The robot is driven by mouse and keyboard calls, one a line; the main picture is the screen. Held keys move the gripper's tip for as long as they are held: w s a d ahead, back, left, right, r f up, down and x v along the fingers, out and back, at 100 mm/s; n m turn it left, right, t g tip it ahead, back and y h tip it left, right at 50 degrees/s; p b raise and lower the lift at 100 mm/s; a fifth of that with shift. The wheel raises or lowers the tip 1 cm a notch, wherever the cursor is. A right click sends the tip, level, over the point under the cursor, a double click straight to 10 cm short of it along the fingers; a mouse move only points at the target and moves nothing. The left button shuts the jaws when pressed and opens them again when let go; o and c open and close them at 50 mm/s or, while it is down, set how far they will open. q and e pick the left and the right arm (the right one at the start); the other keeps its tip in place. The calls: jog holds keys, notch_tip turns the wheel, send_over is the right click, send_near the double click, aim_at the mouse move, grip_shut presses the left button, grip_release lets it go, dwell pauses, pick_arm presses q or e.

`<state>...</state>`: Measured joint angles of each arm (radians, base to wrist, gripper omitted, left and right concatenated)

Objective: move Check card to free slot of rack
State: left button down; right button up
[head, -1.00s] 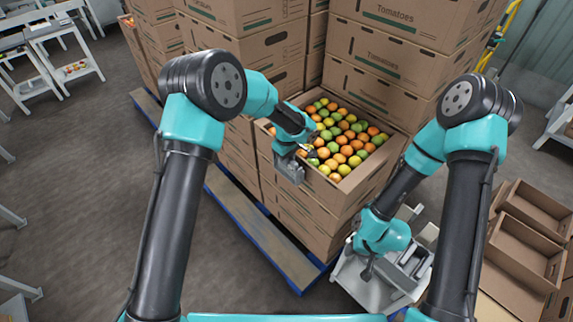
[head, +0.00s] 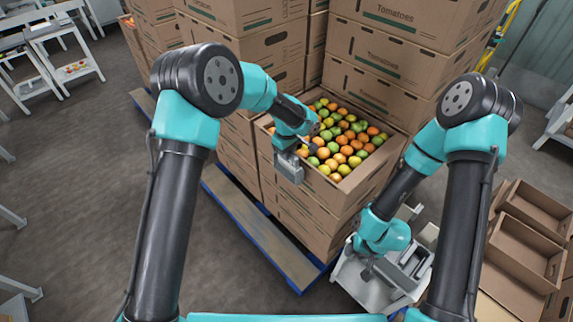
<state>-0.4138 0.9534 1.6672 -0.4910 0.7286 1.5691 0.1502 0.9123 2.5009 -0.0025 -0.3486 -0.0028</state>
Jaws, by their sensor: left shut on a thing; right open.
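My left gripper (head: 290,170) hangs beside the left wall of the open tomato box, a little below its rim. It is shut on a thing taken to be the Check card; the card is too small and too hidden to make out. My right gripper (head: 370,268) is open, low over the near left part of a white stand (head: 350,290). A grey piece with dark openings (head: 412,262) on this stand may be the rack. I cannot tell its slots apart or which one is free.
The open box (head: 352,182) holds several orange, yellow and green tomatoes. Tall stacks of closed cartons (head: 395,62) stand behind it. A blue-edged pallet (head: 255,235) lies under the stacks. Empty cardboard trays (head: 525,250) are at the right.

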pick_arm(q)
jog(key=shift+r, duration=2.7)
